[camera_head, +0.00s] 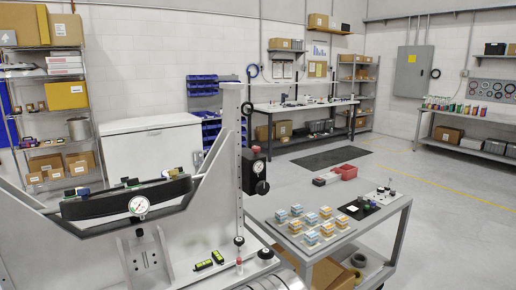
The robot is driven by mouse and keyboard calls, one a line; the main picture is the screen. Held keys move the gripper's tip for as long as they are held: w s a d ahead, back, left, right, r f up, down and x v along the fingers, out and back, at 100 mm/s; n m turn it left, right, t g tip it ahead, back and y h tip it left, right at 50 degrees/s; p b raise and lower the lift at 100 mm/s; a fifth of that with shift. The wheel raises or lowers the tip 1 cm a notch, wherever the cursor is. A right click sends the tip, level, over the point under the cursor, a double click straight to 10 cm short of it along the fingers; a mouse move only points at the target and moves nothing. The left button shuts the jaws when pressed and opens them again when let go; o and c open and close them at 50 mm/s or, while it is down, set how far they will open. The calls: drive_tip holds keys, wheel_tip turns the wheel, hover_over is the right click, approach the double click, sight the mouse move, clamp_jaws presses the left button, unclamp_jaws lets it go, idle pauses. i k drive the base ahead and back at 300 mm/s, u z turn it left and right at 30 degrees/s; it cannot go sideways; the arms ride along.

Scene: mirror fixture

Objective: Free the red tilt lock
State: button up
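The mirror fixture (190,235) fills the lower left as a pale grey frame with a slotted upright post (230,150). A black bar (100,207) with a round dial gauge (139,205) spans its left part. A small red piece (239,266) stands below a black knob (239,241) at the post's foot. A black box (253,172) with red parts on it is at the post's right side. I cannot tell which red part is the tilt lock, or whether it is locked. My gripper is not in view.
A grey cart (385,228) right of the fixture holds a tray of several blue-and-yellow blocks (312,220), red bins (335,175) and small dark parts. Open floor (430,195) lies right of the cart.

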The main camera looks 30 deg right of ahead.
sight(256, 149)
drive_tip(key=i, duration=0.95)
drive_tip(key=u, duration=0.05)
